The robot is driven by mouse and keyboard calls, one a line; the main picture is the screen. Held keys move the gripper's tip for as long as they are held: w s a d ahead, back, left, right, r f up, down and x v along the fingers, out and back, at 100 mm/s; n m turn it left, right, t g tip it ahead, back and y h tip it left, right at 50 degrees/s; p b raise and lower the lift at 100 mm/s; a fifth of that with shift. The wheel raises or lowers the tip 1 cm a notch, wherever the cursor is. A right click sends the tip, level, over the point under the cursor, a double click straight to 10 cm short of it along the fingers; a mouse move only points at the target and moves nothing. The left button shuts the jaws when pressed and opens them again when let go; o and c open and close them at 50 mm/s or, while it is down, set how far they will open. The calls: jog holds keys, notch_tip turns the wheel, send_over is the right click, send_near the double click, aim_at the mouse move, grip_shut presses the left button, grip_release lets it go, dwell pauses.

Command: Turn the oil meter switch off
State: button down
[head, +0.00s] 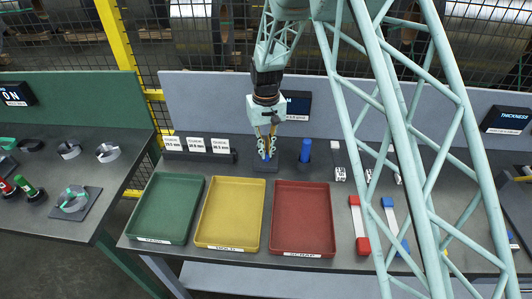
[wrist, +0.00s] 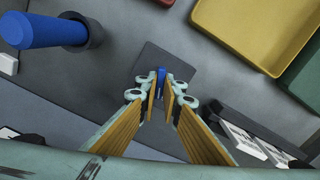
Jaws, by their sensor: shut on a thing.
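A small blue switch lever (head: 267,157) stands on a dark square base (head: 259,168) at the back of the middle table, behind the yellow and red trays. My gripper (head: 265,148) points down over it. In the wrist view my gripper (wrist: 161,88) has its yellow-padded fingers on either side of the blue lever (wrist: 160,76), shut on it. The dark base (wrist: 187,68) also shows there. The fingers hide much of the lever, so I cannot tell its exact setting. A dark display (head: 299,105) behind is mostly hidden by my wrist.
A blue cylinder (head: 305,151) stands in a dark holder just right of the switch. White label cards (head: 197,145) stand to the left. Green (head: 154,238), yellow (head: 226,247) and red (head: 302,249) trays lie in front. A grey panel rises behind.

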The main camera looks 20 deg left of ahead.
jog(key=shift+n+b, duration=0.35)
jog(key=shift+n, duration=1.45)
jog(key=c, duration=2.8)
grip_release()
jog(key=shift+r, duration=0.1)
jog(key=shift+r, duration=5.95)
